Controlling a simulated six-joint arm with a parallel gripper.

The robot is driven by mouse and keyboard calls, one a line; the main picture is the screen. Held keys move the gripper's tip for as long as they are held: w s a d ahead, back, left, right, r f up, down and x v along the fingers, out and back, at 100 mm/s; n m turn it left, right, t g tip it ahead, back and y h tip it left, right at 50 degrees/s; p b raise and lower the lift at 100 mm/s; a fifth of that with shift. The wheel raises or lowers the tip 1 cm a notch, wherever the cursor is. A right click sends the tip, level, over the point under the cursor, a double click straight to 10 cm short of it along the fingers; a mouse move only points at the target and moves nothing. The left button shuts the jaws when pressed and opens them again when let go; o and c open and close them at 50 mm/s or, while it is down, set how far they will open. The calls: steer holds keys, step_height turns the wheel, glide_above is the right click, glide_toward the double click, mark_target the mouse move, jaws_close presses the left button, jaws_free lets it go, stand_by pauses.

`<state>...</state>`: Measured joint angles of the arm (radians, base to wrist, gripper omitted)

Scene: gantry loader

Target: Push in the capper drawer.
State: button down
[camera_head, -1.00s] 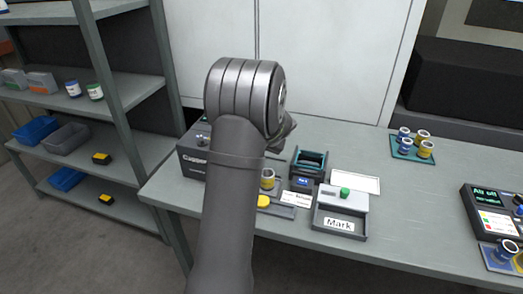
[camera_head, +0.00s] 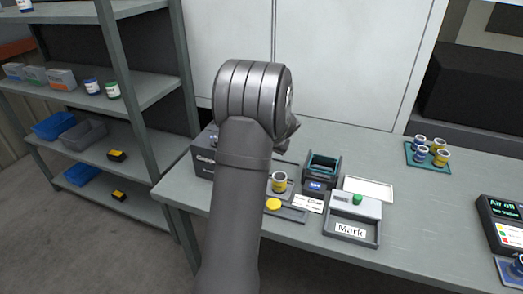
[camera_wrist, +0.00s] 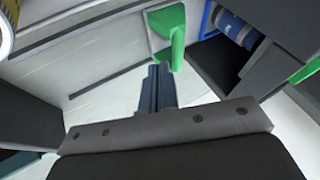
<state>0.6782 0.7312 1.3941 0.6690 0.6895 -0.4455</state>
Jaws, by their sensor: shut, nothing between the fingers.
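The capper (camera_head: 203,160) is a dark box at the left end of the bench, its label partly hidden by my arm. A grey tray with a yellow-banded cup (camera_head: 279,182) shows to the right of my arm; its link to the capper is hidden. In the wrist view, my gripper (camera_wrist: 160,80) is shut and empty, its fingertips close to a green handle (camera_wrist: 170,28) on a pale panel (camera_wrist: 100,50). I cannot tell whether they touch, or whether this panel is the drawer. My gripper is hidden behind my arm in the head view.
A dark teal-topped device (camera_head: 322,168), a white tray (camera_head: 369,188) and the Mark station (camera_head: 351,230) stand to the right. A teal rack of cups (camera_head: 414,158) is further back. The bench between there and the right-hand console is clear.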

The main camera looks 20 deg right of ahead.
steer(key=shift+s+d+r, duration=0.25)
steer(key=shift+s+d, duration=0.65)
steer(key=shift+d, duration=0.05)
steer(key=v, duration=1)
steer(key=shift+w+a+f, duration=0.1)
steer(key=x, duration=0.9)
steer(key=shift+f, duration=0.1)
steer(key=shift+w+a+f, duration=0.45)
steer(key=shift+w+a, duration=0.25)
steer(key=shift+w, duration=0.2)
steer(key=shift+w+a+f, duration=0.15)
steer(key=shift+w+a, duration=0.45)
